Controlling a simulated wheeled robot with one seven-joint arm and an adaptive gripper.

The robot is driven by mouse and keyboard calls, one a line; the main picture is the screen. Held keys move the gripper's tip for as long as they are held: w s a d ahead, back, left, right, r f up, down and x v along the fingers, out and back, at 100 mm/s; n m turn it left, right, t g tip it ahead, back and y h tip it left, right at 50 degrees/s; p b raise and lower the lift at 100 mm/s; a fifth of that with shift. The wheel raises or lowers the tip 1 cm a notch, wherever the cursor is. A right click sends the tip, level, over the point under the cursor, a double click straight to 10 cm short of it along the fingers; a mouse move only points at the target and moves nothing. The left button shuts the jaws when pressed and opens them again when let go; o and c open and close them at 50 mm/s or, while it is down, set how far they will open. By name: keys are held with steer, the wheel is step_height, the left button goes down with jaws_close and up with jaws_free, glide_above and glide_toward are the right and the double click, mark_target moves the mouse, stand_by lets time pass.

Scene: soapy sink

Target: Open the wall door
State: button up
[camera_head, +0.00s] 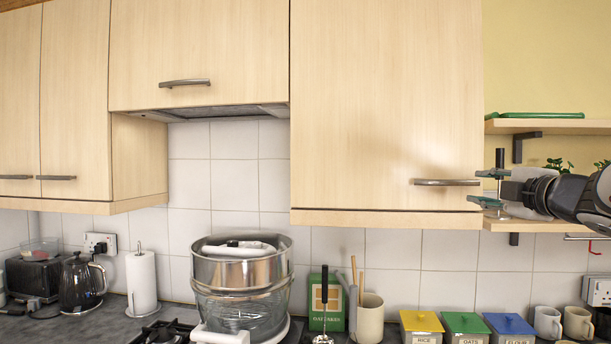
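The pale wood wall door (385,90) is shut on the wall cabinet at right of centre. Its grey bar handle (445,182) lies level near the door's lower right corner. My gripper (478,187) comes in from the right with its fingers apart, one above and one below the height of the handle's right end. Nothing shows between the fingers. I cannot tell whether the fingertips touch the handle or the door.
Shelves (570,126) stand right of the door, close to my arm. Shut cabinets (75,100) and a hood cabinet (200,50) lie left. Below are a steel steamer (240,270), an oatcakes box (327,310), a utensil pot (370,322), canisters (465,325) and mugs (578,323).

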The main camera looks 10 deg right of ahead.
mark_target(448, 183)
steer(key=w+n, duration=0.1)
steer(key=w, duration=0.3)
steer(key=w+n+y, duration=0.1)
steer(key=w, duration=0.3)
steer(key=w+y, duration=0.1)
steer(key=w, duration=0.3)
steer(key=shift+w+a+n, duration=0.1)
steer(key=shift+w+n, duration=0.3)
jaws_close()
